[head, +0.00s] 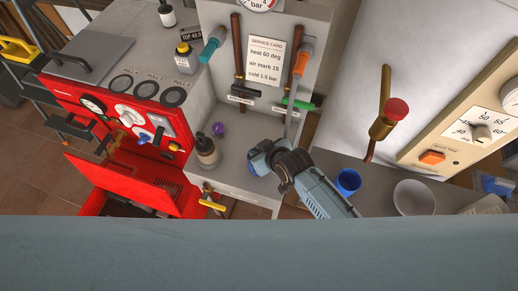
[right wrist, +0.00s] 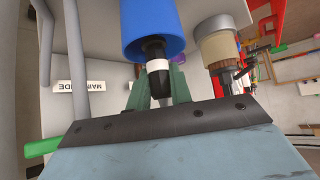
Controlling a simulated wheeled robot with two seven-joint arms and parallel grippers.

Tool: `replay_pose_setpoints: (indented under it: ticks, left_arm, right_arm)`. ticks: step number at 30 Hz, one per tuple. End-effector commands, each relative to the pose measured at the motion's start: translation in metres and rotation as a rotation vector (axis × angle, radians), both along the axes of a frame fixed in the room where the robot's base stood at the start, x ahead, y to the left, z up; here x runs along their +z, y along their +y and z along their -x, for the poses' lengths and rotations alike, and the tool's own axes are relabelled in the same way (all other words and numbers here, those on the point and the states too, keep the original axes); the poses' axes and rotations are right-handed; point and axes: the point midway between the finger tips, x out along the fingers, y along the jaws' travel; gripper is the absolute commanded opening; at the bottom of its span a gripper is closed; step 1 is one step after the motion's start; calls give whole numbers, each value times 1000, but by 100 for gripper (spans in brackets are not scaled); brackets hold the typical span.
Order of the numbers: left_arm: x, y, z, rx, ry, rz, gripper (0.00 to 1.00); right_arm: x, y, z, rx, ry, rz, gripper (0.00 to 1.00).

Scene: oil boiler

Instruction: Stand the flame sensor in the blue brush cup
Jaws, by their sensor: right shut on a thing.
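The blue brush cup (head: 347,182) stands upright on the counter, to the right of my right forearm in the head view. My right gripper (head: 258,162) is over the grey shelf, left of the cup and well apart from it. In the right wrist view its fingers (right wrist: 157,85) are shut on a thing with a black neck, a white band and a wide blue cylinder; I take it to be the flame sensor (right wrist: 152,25). In the head view the held thing is hard to make out. My left gripper is not in view.
A dark-topped bottle (head: 207,153) and a purple knob (head: 218,129) are left of the gripper. A white bowl (head: 413,198) stands right of the cup. Pipes with a green lever (head: 298,103) rise behind. A brass fitting with a red knob (head: 396,108) is above the counter.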

Motion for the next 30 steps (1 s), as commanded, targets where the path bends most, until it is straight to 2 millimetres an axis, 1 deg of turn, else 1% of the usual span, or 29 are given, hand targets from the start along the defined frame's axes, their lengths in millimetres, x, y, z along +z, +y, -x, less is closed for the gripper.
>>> replay_pose_setpoints:
  ticks: [3, 4, 9, 20, 25, 30]
  left_arm:
    - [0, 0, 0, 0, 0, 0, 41]
    - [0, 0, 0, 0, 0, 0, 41]
    - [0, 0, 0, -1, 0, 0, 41]
    - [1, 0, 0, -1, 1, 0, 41]
    - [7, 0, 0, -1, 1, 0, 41]
    - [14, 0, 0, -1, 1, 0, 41]
  right_arm:
    - [1, 0, 0, 0, -1, -1, 0]
    - [1, 0, 0, 0, -1, -1, 24]
    - [1, 0, 0, 0, -1, -1, 46]
    - [2, -2, 2, 0, 2, 1, 46]
    - [16, -10, 13, -1, 0, 1, 46]
    - [39, -22, 31, 0, -1, 1, 46]
